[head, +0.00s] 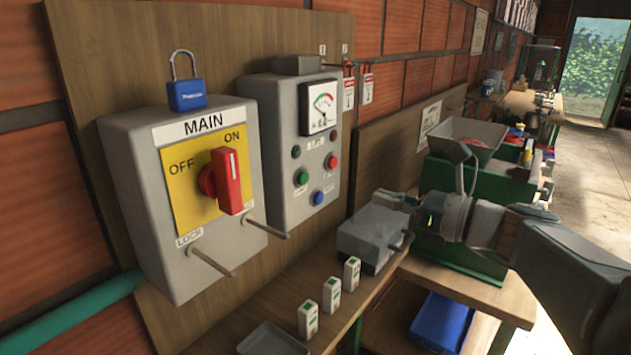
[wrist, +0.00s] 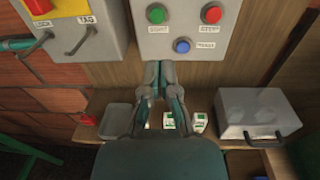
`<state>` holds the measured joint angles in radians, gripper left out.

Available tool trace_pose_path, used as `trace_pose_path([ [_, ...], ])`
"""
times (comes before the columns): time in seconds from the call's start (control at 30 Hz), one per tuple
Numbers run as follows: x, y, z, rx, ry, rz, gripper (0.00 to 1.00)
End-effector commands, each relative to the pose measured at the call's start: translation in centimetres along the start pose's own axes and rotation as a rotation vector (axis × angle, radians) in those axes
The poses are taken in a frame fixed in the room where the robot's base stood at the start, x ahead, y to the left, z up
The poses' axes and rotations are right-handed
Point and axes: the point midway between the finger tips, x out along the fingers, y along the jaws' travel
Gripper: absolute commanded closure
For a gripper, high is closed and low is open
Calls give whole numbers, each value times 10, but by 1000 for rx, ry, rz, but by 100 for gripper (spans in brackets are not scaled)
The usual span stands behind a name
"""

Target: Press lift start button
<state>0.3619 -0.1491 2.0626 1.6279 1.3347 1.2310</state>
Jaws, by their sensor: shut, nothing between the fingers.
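The grey control box (head: 268,140) is mounted on a wooden board. It carries a green button (head: 301,177), a red button (head: 332,161) and a blue button (head: 318,197). In the wrist view the green button (wrist: 156,14) has a label reading START, with the red button (wrist: 211,14) to its right and the blue button (wrist: 182,46) lower between them. My gripper (wrist: 161,66) is shut and empty, its fingertips just below the box's lower edge in that view. In the head view my gripper (head: 384,198) is right of the box, apart from it.
A MAIN switch box (head: 130,170) with a red handle at ON and protruding rods stands left. Below are a grey case (head: 370,238), several small white boxes (head: 331,294) and a tray (head: 275,340) on the shelf. Green machinery (head: 460,250) is behind my arm.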

Motion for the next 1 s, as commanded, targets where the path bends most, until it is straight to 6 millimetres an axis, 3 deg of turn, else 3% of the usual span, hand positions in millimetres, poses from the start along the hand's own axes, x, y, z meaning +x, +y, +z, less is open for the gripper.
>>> trace_pose_path([
  [0.2,48,6,0,-5,6,8,100],
  [0.5,98,4,0,-2,3,6,100],
  [0.73,118,2,0,-3,1,3,100],
  [1.0,123,4,0,-5,4,1,100],
])
